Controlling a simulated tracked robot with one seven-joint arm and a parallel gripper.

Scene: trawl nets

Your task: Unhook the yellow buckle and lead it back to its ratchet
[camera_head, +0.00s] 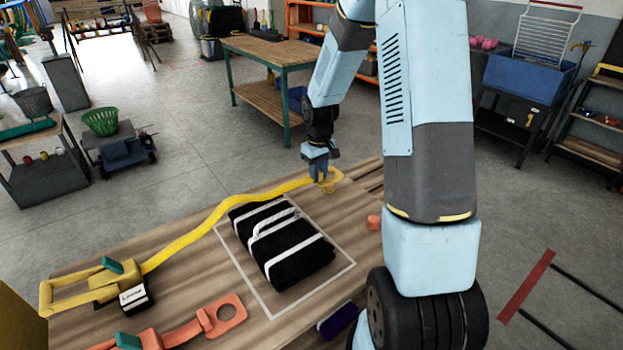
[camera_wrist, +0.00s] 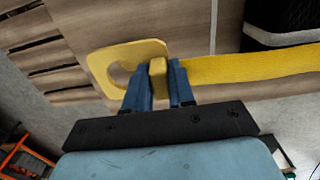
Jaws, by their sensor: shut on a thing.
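The yellow buckle (camera_head: 332,176) is at the far edge of the wooden bed, beyond the black bundle. In the wrist view the buckle (camera_wrist: 98,62) is a flat yellow plate with a round hole. My gripper (camera_head: 320,172) is shut on the buckle's raised yellow tab, which shows between the blue fingers in the wrist view (camera_wrist: 158,80). I cannot tell whether the buckle still touches a hook. A yellow strap (camera_head: 205,224) runs from the buckle, left of the bundle, to the yellow ratchet (camera_head: 103,288) with a green handle at the near left.
A black bundle (camera_head: 296,262) with white bands lies inside a white outline on the wooden bed. An orange buckle (camera_head: 208,318) and strap lie at the front. A small orange piece (camera_head: 373,222) and a dark purple object (camera_head: 338,320) are right of the bundle.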

